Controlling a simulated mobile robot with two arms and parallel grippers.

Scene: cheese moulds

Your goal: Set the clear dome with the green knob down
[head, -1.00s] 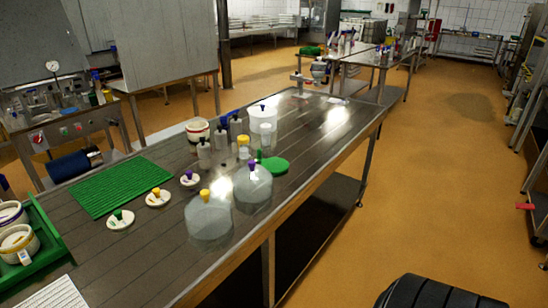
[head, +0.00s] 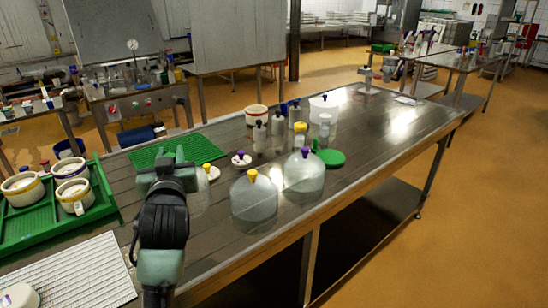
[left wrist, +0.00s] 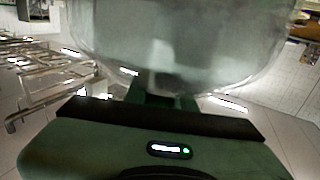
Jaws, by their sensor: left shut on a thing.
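My left gripper (head: 172,166) is over the left part of the steel table and is shut on a clear dome (head: 199,197). In the head view my gripper and wrist cover most of this dome, and I cannot tell whether its rim touches the table. In the left wrist view the clear dome (left wrist: 180,40) fills the upper middle beyond my gripper. Its green knob is not clearly distinguishable from the dark green gripper. My right gripper is not in view.
A yellow-knobbed dome (head: 254,200) and a purple-knobbed dome (head: 304,175) stand to the right. A green ribbed mat (head: 150,157) lies behind my arm, and a green tray (head: 107,205) with several moulds is left. Bottles stand farther back.

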